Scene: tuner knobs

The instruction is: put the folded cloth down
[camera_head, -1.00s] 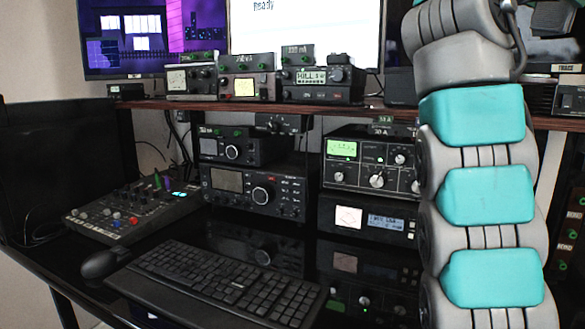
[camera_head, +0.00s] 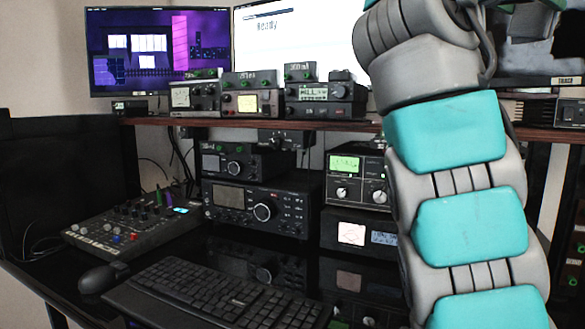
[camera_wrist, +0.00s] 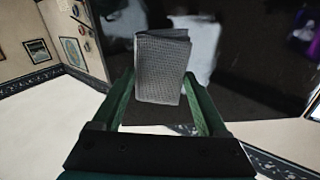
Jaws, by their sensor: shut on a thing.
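The folded cloth (camera_wrist: 162,68) is grey with a fine woven texture and shows in the wrist view. It is between the green fingers of my gripper (camera_wrist: 160,90), which is shut on it. The cloth stands out past the fingertips, its long side upright in the picture. In the head view my teal and grey arm fills the right side. The gripper and the cloth are not seen there.
A black desk holds a keyboard (camera_head: 215,295), a mouse (camera_head: 103,277) and a mixer (camera_head: 135,220). Radio units (camera_head: 262,210) stand under a shelf (camera_head: 250,124) with small devices and monitors (camera_head: 155,48). The glossy desk strip behind the keyboard looks bare.

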